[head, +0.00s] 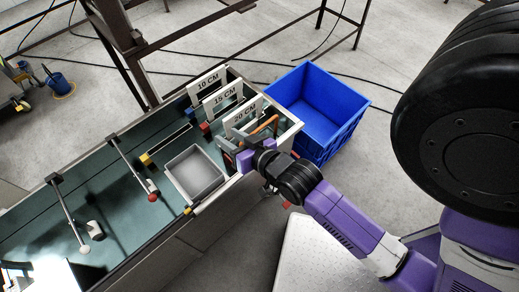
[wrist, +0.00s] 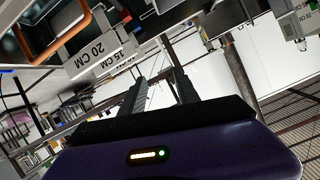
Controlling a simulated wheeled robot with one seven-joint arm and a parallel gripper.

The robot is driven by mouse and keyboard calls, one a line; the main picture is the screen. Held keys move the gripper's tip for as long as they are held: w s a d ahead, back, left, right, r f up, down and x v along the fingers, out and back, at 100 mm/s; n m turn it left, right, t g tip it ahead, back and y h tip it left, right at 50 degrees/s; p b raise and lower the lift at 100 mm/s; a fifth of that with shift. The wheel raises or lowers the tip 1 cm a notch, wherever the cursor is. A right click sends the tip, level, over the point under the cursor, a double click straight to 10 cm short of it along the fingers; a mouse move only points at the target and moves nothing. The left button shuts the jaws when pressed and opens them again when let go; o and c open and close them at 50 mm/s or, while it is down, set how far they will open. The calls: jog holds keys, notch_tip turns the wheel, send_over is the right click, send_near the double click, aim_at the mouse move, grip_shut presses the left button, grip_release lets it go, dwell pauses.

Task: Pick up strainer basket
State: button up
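My gripper (head: 236,158) is at the right end of the long trough, beside the 20 CM plate. In the wrist view my gripper (wrist: 160,76) shows two dark fingers apart with nothing between them. An orange handle (head: 264,130) stands just behind my gripper, and it also shows at the upper left of the wrist view (wrist: 52,48). The body under this handle is largely hidden by my gripper. A grey rectangular open container (head: 195,173) sits in the trough, left of my gripper. I cannot tell for certain which of these is the strainer basket.
White plates marked 10 CM (head: 208,85), 15 CM (head: 223,100) and 20 CM (head: 243,118) stand across the trough (head: 95,160). A blue crate (head: 318,110) is on the floor to the right. Rods with small end pieces lie over the trough's left part.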

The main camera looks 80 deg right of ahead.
jog(key=w+d+f+m+g, duration=0.1)
jog(key=d+f+m+g, duration=0.15)
jog(key=d, duration=0.35)
jog(key=w+d+f+m+g, duration=0.1)
jog(key=d+f+m, duration=0.15)
jog(key=d, duration=0.35)
jog(key=m+g+y, duration=0.6)
jog(key=m+g, duration=0.1)
jog(key=m, duration=0.3)
send_over(259, 128)
jog(key=s, duration=0.1)
notch_tip(259, 128, down, 6)
jog(key=shift+w+f+p, duration=0.15)
jog(key=shift+f+p, duration=0.05)
jog(key=shift+f, duration=0.9)
jog(key=shift+w+f+p, duration=0.2)
jog(key=shift+f+p, duration=0.05)
jog(key=shift+f, duration=0.9)
jog(key=shift+w+f+p, duration=0.15)
jog(key=shift+f+p, duration=0.05)
jog(key=shift+f, duration=0.9)
grip_shut()
